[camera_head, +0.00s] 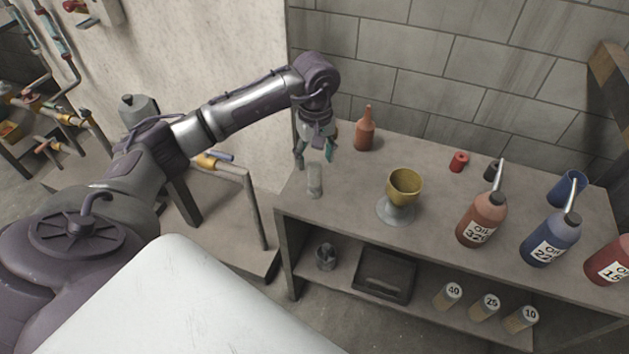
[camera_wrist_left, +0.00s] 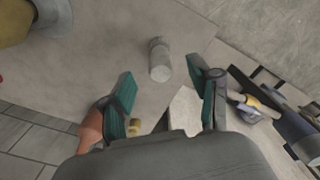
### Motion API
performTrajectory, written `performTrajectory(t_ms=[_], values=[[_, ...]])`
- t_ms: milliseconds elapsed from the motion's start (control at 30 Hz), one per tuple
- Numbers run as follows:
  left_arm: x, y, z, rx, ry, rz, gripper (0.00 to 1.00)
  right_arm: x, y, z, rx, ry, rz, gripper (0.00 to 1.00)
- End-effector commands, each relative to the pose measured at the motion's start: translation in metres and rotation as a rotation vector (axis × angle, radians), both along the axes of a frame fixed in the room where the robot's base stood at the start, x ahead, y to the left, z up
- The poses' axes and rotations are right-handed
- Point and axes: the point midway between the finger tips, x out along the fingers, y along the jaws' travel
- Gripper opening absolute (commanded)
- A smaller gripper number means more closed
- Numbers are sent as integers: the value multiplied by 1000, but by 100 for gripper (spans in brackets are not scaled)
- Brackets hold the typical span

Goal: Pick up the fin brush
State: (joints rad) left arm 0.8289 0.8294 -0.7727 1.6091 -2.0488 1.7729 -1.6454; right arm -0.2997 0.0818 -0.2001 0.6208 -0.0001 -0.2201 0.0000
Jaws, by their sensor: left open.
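No thing here clearly shows bristles, so I cannot tell for sure which is the fin brush. A small pale grey cylinder (camera_head: 315,181) stands at the left end of the bench top, just below my left gripper (camera_head: 315,156) in the head view. In the left wrist view the cylinder (camera_wrist_left: 160,60) is beyond the fingertips and apart from them. My left gripper (camera_wrist_left: 164,96) is open, its teal-padded fingers apart. A pale angular shape (camera_wrist_left: 185,111) shows by its right finger; I cannot tell what it is. My right gripper is not in view.
An orange-brown bottle (camera_head: 365,131) stands close right of the gripper. A yellow cup on a grey stand (camera_head: 404,190) is farther right, then oil bottles (camera_head: 483,219), a red spool (camera_head: 459,161) and a blue cup (camera_head: 567,188). The bench's lower shelf holds a dark tray (camera_head: 385,274).

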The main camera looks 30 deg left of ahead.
Motion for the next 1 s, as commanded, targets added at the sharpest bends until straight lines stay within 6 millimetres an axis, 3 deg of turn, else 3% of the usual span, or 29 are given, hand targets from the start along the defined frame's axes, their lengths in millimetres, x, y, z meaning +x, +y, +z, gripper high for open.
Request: performTrajectory(t_ms=[100,367,633,967,1000], values=[[0,0,-21,-2,3,2,61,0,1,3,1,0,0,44],[1,0,-41,-4,1,2,61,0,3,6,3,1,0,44],[5,5,-79,-5,1,2,61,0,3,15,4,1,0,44],[6,6,-88,-3,-3,1,61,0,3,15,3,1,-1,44],[6,6,-88,-3,-3,1,56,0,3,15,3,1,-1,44]])
